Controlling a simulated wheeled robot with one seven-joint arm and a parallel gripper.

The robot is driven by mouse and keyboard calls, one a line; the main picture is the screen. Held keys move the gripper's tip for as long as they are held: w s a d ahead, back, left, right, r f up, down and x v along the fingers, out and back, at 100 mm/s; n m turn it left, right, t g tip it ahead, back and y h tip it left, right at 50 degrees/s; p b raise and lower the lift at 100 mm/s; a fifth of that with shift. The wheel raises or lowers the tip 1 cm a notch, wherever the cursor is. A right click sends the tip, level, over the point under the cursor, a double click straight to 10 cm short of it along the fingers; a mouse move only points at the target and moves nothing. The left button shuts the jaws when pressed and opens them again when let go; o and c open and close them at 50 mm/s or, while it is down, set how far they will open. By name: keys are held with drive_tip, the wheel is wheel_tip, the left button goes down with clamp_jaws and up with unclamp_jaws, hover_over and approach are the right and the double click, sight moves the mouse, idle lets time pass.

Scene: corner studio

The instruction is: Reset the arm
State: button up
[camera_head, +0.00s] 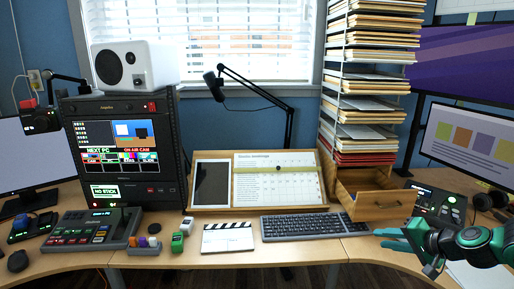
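My gripper (388,238) is at the lower right, above the right part of the desk (355,250). Its teal fingers point left, and a narrow gap shows between their tips, with nothing seen held there. My dark and teal arm (470,241) reaches in from the right edge. The fingers are in front of the desk to the right of the keyboard (313,225). Their exact height over the desk cannot be told.
An open wooden drawer box (373,206) stands just behind my gripper, below a tall paper stack (367,105). A black control box (440,206) and headphones (490,199) sit behind my arm. A clapperboard (228,238) lies left of the keyboard. Bare desk shows along the front edge.

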drive_tip(key=s+r+n+g+h, duration=0.1)
drive_tip(key=s+r+g, duration=0.3)
drive_tip(key=s, duration=1.1)
drive_tip(key=s+d+r+n+g+h, duration=0.1)
drive_tip(key=s+r+g+h, duration=0.2)
drive_tip(key=s, duration=1.3)
wheel_tip(320, 180, up, 2)
drive_tip(key=g, duration=0.3)
drive_tip(key=shift+r+n, duration=0.15)
drive_tip(key=shift+n, duration=0.15)
drive_tip(key=shift+s, duration=0.1)
drive_tip(key=shift+w+d+f, duration=0.1)
drive_tip(key=shift+w+f, duration=0.15)
drive_tip(key=shift+w, duration=0.4)
